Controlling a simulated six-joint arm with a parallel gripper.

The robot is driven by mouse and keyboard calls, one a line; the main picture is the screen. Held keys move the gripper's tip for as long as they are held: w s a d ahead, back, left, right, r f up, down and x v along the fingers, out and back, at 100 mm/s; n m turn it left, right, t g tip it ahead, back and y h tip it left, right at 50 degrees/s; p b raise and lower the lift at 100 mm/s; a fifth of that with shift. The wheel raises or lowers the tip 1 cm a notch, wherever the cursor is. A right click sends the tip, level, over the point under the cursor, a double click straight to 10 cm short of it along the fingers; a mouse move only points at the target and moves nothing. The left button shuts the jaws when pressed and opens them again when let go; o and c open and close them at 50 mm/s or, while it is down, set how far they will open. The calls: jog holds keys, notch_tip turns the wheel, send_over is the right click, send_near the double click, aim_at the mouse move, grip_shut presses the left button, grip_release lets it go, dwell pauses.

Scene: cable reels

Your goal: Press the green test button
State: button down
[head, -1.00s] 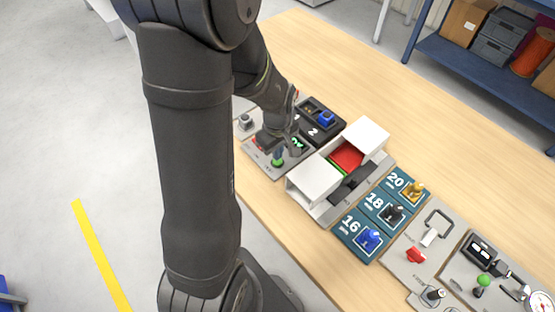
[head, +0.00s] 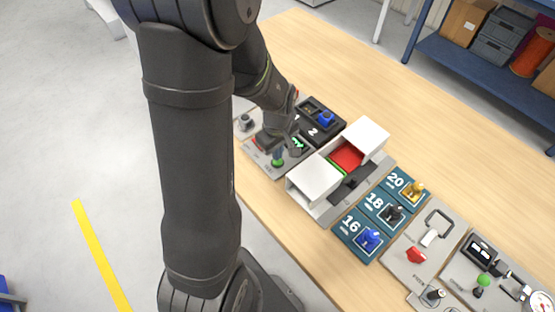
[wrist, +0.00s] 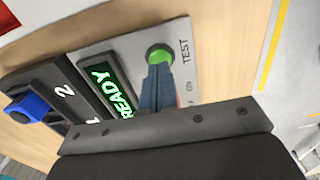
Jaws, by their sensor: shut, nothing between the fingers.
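The green test button (wrist: 158,54) sits on a grey panel beside the printed word TEST in the wrist view. It also shows as a small green spot in the head view (head: 277,163). My gripper (wrist: 157,70) is shut and empty, and its blue-grey fingertips overlap the near edge of the button in the wrist view. I cannot tell whether they touch it. A display (wrist: 111,88) on the same panel is lit green and reads READY. My gripper's fingers (head: 279,153) show just above the button in the head view.
A black block with a blue plug (wrist: 28,107) and numbers 1 and 2 stands beside the panel. A white-sided holder (head: 314,180) with a red inside is to the right, then blue plates (head: 371,210) marked 16, 18, 20. The wooden table (head: 440,150) is clear behind these.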

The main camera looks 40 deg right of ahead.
jog(key=shift+f, duration=0.15)
jog(key=shift+f, duration=0.75)
jog(key=shift+r, duration=3.55)
jog(key=c, duration=2.2)
grip_release()
